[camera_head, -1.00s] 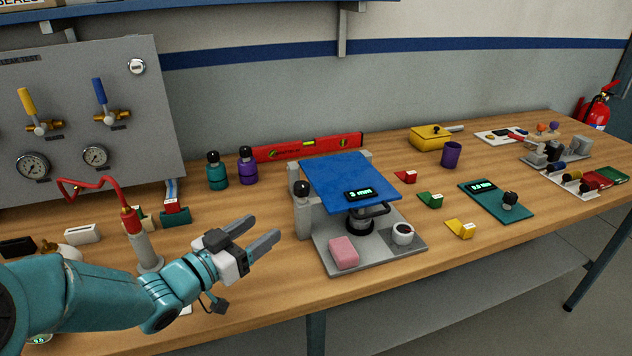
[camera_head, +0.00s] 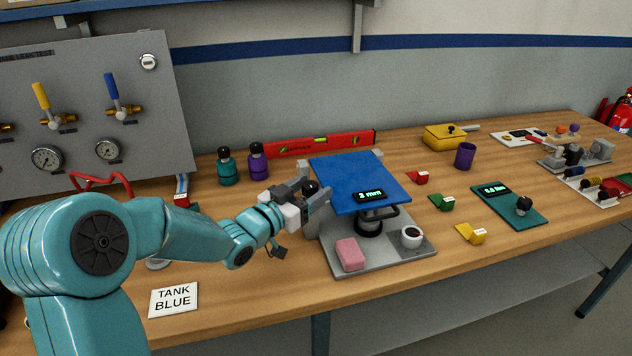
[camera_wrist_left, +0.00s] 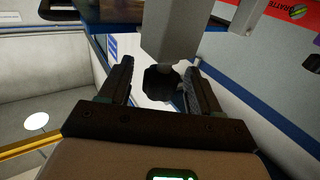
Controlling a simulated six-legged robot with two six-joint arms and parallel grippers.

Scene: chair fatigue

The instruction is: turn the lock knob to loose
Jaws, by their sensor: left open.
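The lock knob (camera_head: 311,187) is black and sits on a grey post at the left side of the blue-topped stand (camera_head: 352,181). My left gripper (camera_head: 316,190) is at this post, open, with its fingers around the knob in the picture. In the left wrist view the dark, many-sided knob (camera_wrist_left: 161,82) shows between the two open fingers, with the grey post (camera_wrist_left: 172,30) beyond it. I see a gap on both sides of the knob, more clearly on the left. The stand's display reads 3 mm. My right gripper is not in view.
A pink block (camera_head: 350,254) and a white cup (camera_head: 411,237) stand on the stand's grey base. Teal (camera_head: 227,168) and purple (camera_head: 257,162) bottles and a red level (camera_head: 320,145) are behind. A "TANK BLUE" card (camera_head: 174,299) lies in front.

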